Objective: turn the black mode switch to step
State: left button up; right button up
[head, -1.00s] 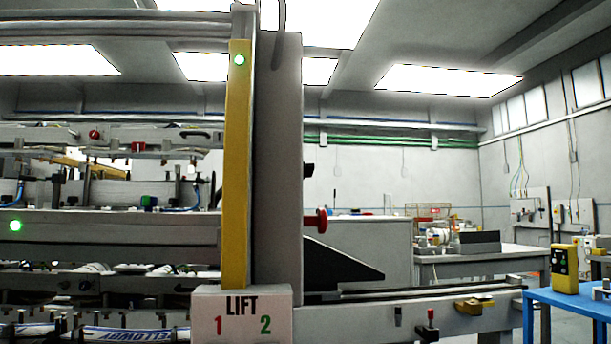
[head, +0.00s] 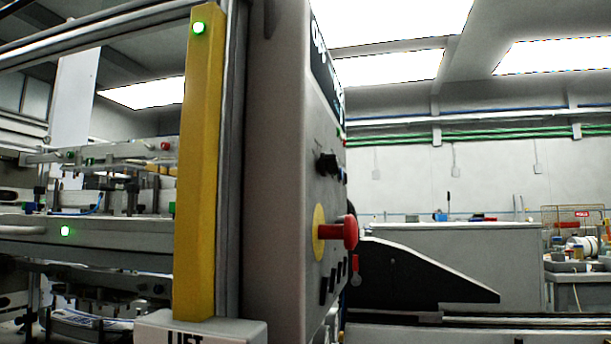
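In the head view the grey control box (head: 277,200) stands right of centre-left, and its panel face is seen at a steep angle. A black switch knob (head: 327,165) sticks out of the panel above the red emergency button (head: 348,232), which has a yellow backing plate. I cannot read any label at the knob or tell its setting. Several small black controls (head: 334,279) sit low on the panel. Neither of my grippers is in view.
A yellow post (head: 198,170) with a green light stands left of the box. A LIFT sign block (head: 200,332) is below it. Machine rails (head: 90,233) fill the left. A black sloped plate (head: 415,275) lies right of the panel, with a grey cabinet (head: 460,262) behind.

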aim_at(327, 163)
jog(key=k+l+z, duration=0.15)
jog(key=z, duration=0.35)
jog(key=k+l+z, duration=0.1)
jog(key=l+z, duration=0.35)
jog(key=j, duration=0.1)
